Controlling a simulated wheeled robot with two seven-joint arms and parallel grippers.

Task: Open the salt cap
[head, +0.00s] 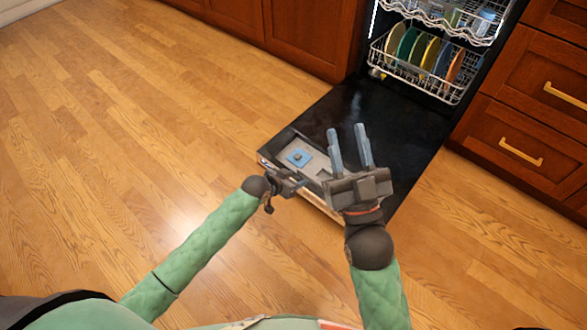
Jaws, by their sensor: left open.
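The salt cap (299,157) is a small blue piece with a dark centre, set in a light grey panel (316,166) at the near left part of the lowered dishwasher door (385,130). It looks closed, though it is small in the picture. My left gripper (298,182) is open and appears just below the cap in the picture; its fingers are hard to make out and contact cannot be told. My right gripper (347,130) is open and empty over the door, right of the cap, its two grey-blue fingers apart and pointing away from me.
The lower rack (420,82) holds several coloured plates inside the dishwasher, with an upper rack (455,18) above it. Wooden drawers (520,125) with brass handles stand to the right, cabinets (305,35) to the left. The wooden floor (110,140) at left is clear.

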